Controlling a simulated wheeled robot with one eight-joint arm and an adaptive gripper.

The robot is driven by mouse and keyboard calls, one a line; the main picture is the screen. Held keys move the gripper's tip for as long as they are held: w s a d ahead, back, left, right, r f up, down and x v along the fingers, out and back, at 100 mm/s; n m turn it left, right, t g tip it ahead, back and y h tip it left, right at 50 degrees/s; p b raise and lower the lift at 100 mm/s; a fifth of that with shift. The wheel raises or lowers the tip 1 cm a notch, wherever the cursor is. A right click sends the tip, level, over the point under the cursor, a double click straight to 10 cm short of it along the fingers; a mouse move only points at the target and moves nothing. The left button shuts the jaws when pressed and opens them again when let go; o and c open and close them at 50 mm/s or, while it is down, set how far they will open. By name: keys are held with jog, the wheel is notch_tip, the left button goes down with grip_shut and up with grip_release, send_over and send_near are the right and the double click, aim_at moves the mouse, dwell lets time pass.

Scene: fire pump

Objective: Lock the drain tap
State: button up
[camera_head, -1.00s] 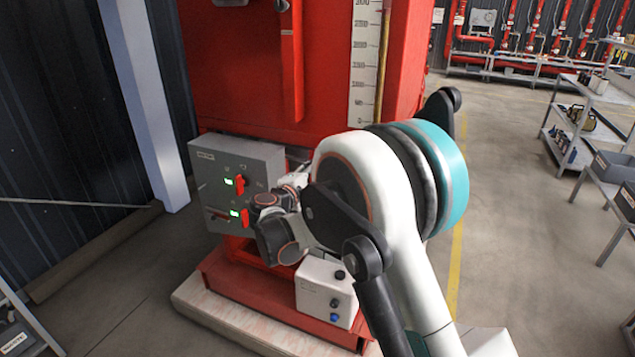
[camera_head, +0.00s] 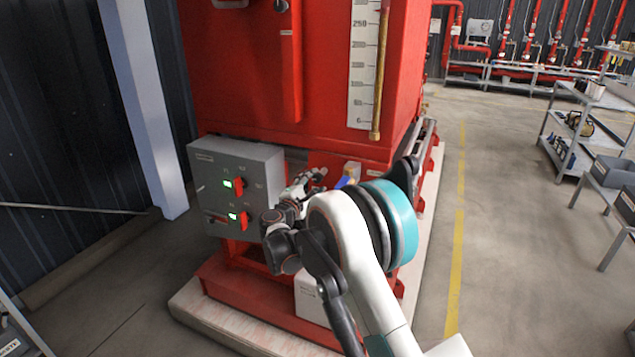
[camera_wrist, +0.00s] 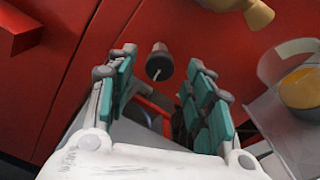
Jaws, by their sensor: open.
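My gripper (camera_head: 312,180) is at the lower front of the red tank, right of the grey control box, largely end-on in the head view. In the wrist view my gripper (camera_wrist: 160,75) has its two teal-padded fingers apart, with nothing gripped. A small dark cylinder (camera_wrist: 158,62) with a thin pale pin shows in the gap between the fingertips, against the red surface. A brass-coloured fitting (camera_wrist: 250,10) is at the top, right of the fingers. I cannot tell for certain which part is the drain tap. A small blue part (camera_head: 343,182) shows beside the gripper in the head view.
The grey control box (camera_head: 238,185) with red switches and green lights is left of the gripper. A clear holder with a yellow round part (camera_wrist: 302,88) is close on the right. A white box (camera_head: 308,300) stands below my arm. Open floor lies right of the tank.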

aim_at(316, 180)
jog(key=shift+b+x, duration=0.3)
jog(key=shift+x, duration=1.7)
jog(key=shift+c, duration=0.2)
jog(key=c, duration=1)
